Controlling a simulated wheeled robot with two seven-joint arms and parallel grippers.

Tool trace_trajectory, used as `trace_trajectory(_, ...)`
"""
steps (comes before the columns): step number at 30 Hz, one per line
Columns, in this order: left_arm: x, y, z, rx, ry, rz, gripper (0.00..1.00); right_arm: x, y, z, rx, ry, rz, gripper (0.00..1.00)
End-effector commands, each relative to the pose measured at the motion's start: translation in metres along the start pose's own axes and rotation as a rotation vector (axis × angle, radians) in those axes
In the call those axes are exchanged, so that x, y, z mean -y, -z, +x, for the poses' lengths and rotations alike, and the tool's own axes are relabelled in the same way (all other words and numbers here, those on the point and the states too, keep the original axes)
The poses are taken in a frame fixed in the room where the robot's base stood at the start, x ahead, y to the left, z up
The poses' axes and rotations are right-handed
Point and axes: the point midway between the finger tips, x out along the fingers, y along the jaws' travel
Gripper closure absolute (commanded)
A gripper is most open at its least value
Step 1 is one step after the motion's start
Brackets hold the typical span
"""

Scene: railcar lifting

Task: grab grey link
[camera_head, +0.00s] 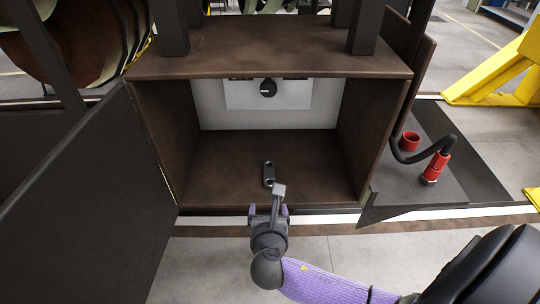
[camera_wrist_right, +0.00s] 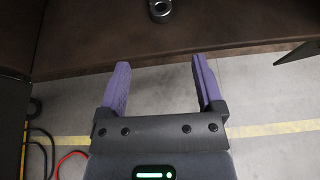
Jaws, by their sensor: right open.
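The grey link (camera_head: 268,174) is a small dark-grey piece with rounded ends and a hole at each end. It lies on the brown floor of the open cabinet (camera_head: 220,182), near the middle. In the right wrist view one rounded end of the link (camera_wrist_right: 160,11) shows at the top edge; the rest is cut off. My right gripper (camera_head: 268,210) is at the cabinet's front edge, just short of the link and in line with it. Its purple fingers (camera_wrist_right: 160,65) are apart with nothing between them. My left gripper is in neither view.
The cabinet has side walls and a top (camera_head: 270,50) around the link. A dark open door (camera_head: 70,200) stands at left. A red-ended hose (camera_head: 436,165) and red cup (camera_head: 410,141) are at right. Cables (camera_wrist_right: 45,150) lie on the ground.

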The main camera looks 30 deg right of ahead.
Motion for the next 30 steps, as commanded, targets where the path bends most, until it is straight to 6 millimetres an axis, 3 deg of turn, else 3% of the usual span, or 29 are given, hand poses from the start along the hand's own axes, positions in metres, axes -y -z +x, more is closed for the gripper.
trace_trajectory(2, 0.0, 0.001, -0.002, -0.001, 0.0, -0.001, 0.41, -0.002, -0.015, 0.001, 0.035, 0.003, -0.041, 0.15)
trace_trajectory(16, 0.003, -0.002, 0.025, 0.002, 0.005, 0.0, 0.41, 0.003, -0.012, 0.089, 0.035, 0.004, -0.044, 0.15)
trace_trajectory(24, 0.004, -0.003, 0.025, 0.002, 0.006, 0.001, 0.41, 0.003, -0.015, 0.095, 0.033, 0.002, -0.043, 0.15)
trace_trajectory(30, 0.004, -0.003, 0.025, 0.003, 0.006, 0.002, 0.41, 0.003, -0.015, 0.095, 0.033, 0.002, -0.043, 0.55)
